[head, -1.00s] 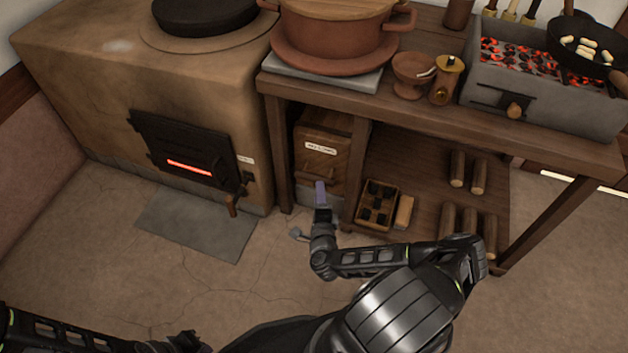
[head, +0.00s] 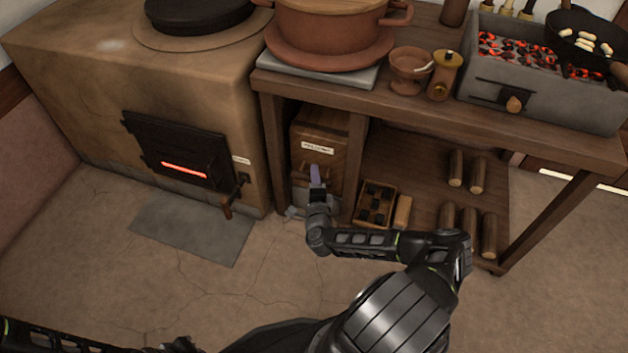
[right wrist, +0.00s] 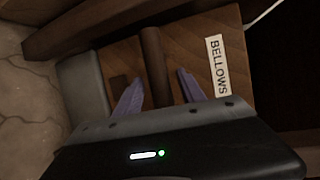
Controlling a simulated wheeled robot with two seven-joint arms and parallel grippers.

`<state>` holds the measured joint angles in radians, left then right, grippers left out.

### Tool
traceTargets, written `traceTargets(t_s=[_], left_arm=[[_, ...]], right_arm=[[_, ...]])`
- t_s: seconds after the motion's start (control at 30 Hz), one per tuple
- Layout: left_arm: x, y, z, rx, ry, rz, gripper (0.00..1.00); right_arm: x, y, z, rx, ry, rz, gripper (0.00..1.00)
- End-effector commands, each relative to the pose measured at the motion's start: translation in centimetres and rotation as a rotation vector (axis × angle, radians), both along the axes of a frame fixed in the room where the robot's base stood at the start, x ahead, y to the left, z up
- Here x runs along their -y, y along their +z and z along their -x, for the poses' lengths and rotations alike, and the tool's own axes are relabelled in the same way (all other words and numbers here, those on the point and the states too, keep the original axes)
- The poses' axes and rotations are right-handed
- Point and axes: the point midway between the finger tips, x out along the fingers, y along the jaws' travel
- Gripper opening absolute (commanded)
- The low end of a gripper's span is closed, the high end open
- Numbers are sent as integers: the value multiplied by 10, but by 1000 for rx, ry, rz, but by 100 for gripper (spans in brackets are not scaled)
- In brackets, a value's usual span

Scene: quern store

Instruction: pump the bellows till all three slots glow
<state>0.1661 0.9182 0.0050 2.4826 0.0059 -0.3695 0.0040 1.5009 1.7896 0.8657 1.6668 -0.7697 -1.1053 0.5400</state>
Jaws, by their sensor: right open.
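The bellows (head: 321,131) is a wooden box labelled BELLOWS under the bench, beside the stove. My right gripper (head: 315,172) is in front of it, open, with purple fingers. In the right wrist view, the bellows' dark round bar handle (right wrist: 154,62) lies between the parted fingers (right wrist: 160,85), and the jaws are not closed on it. The stove's black door (head: 180,152) shows one lit orange-red slot (head: 185,169); I cannot make out other slots. My left gripper (head: 180,346) is at the bottom edge, mostly cut off.
A bench post stands just right of the bellows, then a small crate (head: 390,192) of dark lumps and several logs (head: 455,168) on the lower shelf. A grey slab (head: 190,232) lies before the stove. The floor in front is clear.

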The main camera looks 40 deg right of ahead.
Motion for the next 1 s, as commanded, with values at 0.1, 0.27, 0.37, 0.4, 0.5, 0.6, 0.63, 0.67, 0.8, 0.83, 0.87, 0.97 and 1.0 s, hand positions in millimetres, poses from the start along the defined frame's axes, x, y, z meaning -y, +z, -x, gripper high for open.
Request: traceTargets(t_s=[0.1, 0.27, 0.37, 0.4, 0.5, 0.6, 0.63, 0.67, 0.8, 0.83, 0.87, 0.97, 1.0], left_arm=[[0, 0, 0, 0, 0, 0, 0], [0, 0, 0, 0, 0, 0, 0], [0, 0, 0, 0, 0, 0, 0], [0, 0, 0, 0, 0, 0, 0], [0, 0, 0, 0, -1, 0, 0], [0, 0, 0, -1, -1, 0, 0], [0, 0, 0, -1, -1, 0, 0], [0, 0, 0, -1, -1, 0, 0], [0, 0, 0, -1, -1, 0, 0], [0, 0, 0, -1, -1, 0, 0], [0, 0, 0, -1, -1, 0, 0], [0, 0, 0, -1, 0, 0, 0], [0, 0, 0, -1, 0, 0, 0]], right_arm=[[0, 0, 0, 0, 0, 0, 47], [0, 0, 0, 0, 0, 0, 37], [0, 0, 0, -1, 0, 1, 29], [0, 0, 0, -1, 0, 1, 25], [0, 0, 0, -1, 0, 1, 17], [0, 0, 0, -1, 0, 1, 9], [0, 0, 0, 0, 1, 1, 7], [0, 0, 0, 0, 1, 1, 4], [0, 0, 0, 0, 1, 1, 0], [0, 0, 0, 0, 1, 1, 0], [0, 0, 0, 0, 1, 1, 0], [0, 0, 0, 0, 1, 1, 0], [0, 0, 0, 0, 1, 1, 0]])
